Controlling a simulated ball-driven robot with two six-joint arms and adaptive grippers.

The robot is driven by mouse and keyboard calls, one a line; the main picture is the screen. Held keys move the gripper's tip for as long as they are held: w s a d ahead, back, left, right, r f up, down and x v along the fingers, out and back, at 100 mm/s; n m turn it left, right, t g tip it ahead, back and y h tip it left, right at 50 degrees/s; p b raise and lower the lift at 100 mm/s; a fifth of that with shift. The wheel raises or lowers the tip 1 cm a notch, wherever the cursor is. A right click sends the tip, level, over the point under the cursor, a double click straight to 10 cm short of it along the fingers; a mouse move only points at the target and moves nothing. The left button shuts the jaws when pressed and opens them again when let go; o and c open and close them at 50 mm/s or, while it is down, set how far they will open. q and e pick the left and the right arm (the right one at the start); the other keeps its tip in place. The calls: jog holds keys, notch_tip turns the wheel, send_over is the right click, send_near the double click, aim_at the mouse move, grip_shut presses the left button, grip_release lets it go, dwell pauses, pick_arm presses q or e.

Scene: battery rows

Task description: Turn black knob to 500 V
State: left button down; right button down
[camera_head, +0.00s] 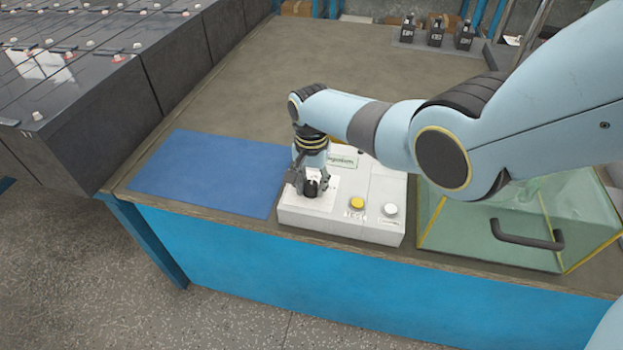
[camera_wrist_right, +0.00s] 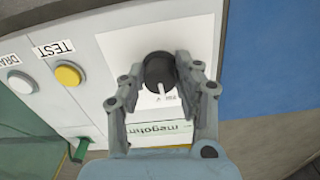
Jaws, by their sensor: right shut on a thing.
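The black knob (camera_head: 311,187) sits on the left part of a white tester box (camera_head: 330,219) marked "megohm". My right gripper (camera_head: 309,178) comes down over it and is shut on the knob. In the right wrist view the knob (camera_wrist_right: 158,68) lies between the two fingers of the gripper (camera_wrist_right: 160,76). A white pointer line on the knob aims down in that picture, toward small print on the white dial plate (camera_wrist_right: 120,45). The print is too small to read, so I cannot tell the voltage. My left gripper is not in view.
A yellow TEST button (camera_head: 357,203) and a white button (camera_head: 390,209) are right of the knob. A blue mat (camera_head: 205,172) lies left of the box. A clear yellow-edged case with a dark handle (camera_head: 527,235) stands on the right. Dark battery blocks (camera_head: 110,110) fill the far left.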

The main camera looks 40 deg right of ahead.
aim_at(311, 184)
jog(key=m+p, duration=0.1)
jog(key=m, duration=0.5)
jog(key=shift+r, duration=0.1)
jog(key=m+p, duration=0.1)
jog(key=m, duration=0.5)
jog(key=shift+m, duration=0.3)
dwell(0.3)
jog(key=c, duration=0.9)
grip_release()
jog(key=shift+c, duration=0.2)
notch_tip(311, 184, up, 12)
